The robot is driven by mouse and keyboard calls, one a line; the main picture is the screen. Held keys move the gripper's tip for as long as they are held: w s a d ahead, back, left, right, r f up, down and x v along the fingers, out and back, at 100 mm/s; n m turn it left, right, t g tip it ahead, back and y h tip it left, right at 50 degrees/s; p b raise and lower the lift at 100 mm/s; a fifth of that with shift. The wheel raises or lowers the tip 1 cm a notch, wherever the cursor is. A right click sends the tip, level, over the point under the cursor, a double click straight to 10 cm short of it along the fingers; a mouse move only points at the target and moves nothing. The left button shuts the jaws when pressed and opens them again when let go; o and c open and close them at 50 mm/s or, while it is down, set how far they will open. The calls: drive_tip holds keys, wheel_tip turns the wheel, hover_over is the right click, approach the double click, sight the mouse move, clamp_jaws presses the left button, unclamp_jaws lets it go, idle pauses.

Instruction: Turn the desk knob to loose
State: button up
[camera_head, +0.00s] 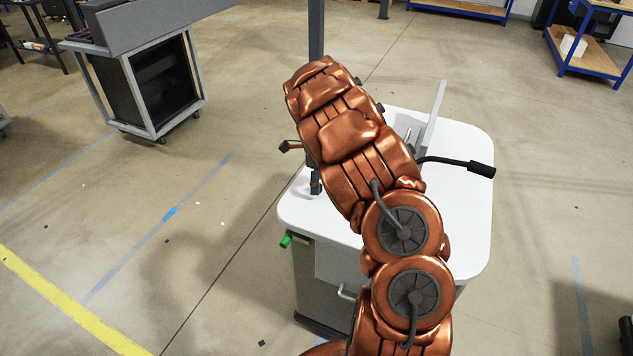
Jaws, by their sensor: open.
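A white-topped desk (465,240) on a grey cabinet stands in front of me. My copper arm reaches over it and hides much of its middle. A dark upright post (316,28) rises behind my arm. A small copper-brown and dark knob-like part (290,146) sticks out left of my arm, near the post's line. A black-gripped handle (481,169) on a thin bent rod sticks out to the right. A green-ended part (286,240) is at the desk's left edge. I cannot tell which one is the desk knob. My gripper is hidden behind my arm.
A thin pale upright panel (434,115) stands at the desk's far side. A wheeled grey-framed cart (150,90) is at the upper left. Blue-framed tables (588,64) are at the upper right. Open floor lies on both sides of the desk.

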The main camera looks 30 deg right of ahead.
drive_tip(key=shift+f, duration=0.75)
drive_tip(key=shift+c, duration=0.2)
clamp_jaws()
